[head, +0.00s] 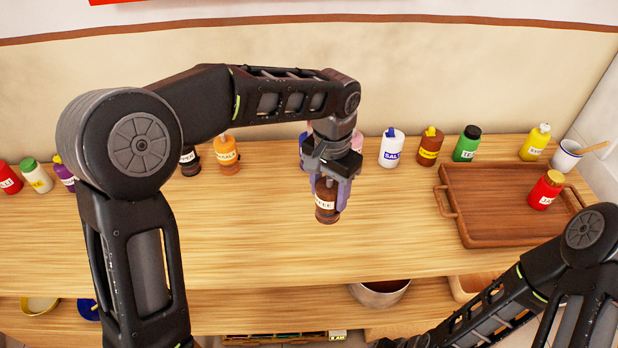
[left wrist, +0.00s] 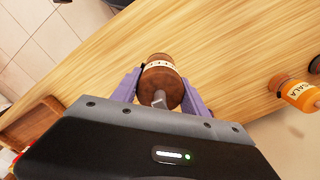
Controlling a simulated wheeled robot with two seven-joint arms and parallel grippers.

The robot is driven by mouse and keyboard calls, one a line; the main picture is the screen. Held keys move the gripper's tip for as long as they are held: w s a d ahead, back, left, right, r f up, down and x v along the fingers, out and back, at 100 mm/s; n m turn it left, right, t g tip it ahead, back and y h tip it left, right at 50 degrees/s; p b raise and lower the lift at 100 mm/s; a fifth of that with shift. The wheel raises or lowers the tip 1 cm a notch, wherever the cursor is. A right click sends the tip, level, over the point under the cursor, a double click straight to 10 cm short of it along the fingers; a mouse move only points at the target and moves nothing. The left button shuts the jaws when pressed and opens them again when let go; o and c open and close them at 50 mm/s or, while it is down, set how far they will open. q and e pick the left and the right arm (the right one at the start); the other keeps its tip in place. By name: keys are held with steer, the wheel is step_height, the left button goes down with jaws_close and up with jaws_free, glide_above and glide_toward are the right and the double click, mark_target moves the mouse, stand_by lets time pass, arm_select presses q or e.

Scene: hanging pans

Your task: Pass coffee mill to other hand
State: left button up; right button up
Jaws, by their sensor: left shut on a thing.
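The coffee mill (head: 326,208) is a brown wooden cylinder with a white label, in the middle of the head view. My left gripper (head: 328,192) is shut on it, with purple fingers on either side, over the wooden counter. The mill looks upright; whether its base touches the counter I cannot tell. In the left wrist view the mill (left wrist: 160,82) sits between the two fingers (left wrist: 160,95), its metal crank top facing the camera. My right arm comes in at the lower right of the head view, but its gripper is out of the frame.
Several labelled bottles, such as a salt bottle (head: 392,150) and an orange one (head: 226,155), stand along the back of the counter (head: 250,250). A wooden tray (head: 480,232) with a red jar (head: 545,190) lies at the right. A pot (head: 382,294) is on the shelf below. The counter's front middle is clear.

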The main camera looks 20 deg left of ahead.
arm_select(q)
steer(key=s+d+r+m, duration=0.1)
steer(key=d+r+m, duration=0.1)
steer(key=d, duration=0.3)
steer(key=shift+s+d+m, duration=0.3)
steer(key=shift+s+m, duration=0.1)
steer(key=shift+m, duration=0.1)
arm_select(e)
steer(key=shift+o, duration=0.2)
